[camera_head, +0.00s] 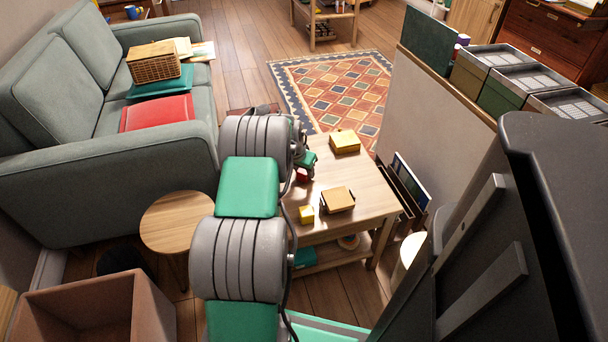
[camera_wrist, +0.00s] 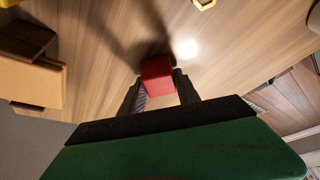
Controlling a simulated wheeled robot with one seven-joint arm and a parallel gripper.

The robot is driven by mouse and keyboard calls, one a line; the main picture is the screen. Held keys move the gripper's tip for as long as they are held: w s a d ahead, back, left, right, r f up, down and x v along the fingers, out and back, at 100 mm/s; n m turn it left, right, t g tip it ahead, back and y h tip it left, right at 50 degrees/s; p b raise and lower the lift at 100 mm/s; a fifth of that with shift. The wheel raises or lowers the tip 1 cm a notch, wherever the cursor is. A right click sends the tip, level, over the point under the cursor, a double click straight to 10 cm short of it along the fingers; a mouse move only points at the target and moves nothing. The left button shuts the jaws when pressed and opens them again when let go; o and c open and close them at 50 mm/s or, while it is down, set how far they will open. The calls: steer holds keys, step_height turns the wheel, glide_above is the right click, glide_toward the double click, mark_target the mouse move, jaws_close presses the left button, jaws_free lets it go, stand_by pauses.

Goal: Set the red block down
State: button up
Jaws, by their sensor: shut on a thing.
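The red block (camera_wrist: 157,80) sits between the two dark fingers of my gripper (camera_wrist: 158,88) in the wrist view. My gripper is shut on it. In the head view, the red block (camera_head: 302,175) shows small below my gripper (camera_head: 304,168), partly hidden by my arm. It is over the left part of the light wooden table (camera_head: 372,184). A dark shadow lies close to the block in the wrist view. I cannot tell whether its underside touches the tabletop.
The tabletop between the boxes is bare. A sofa (camera_head: 110,165) and a round stool (camera_head: 175,221) stand left.

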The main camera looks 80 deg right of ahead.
jaws_close()
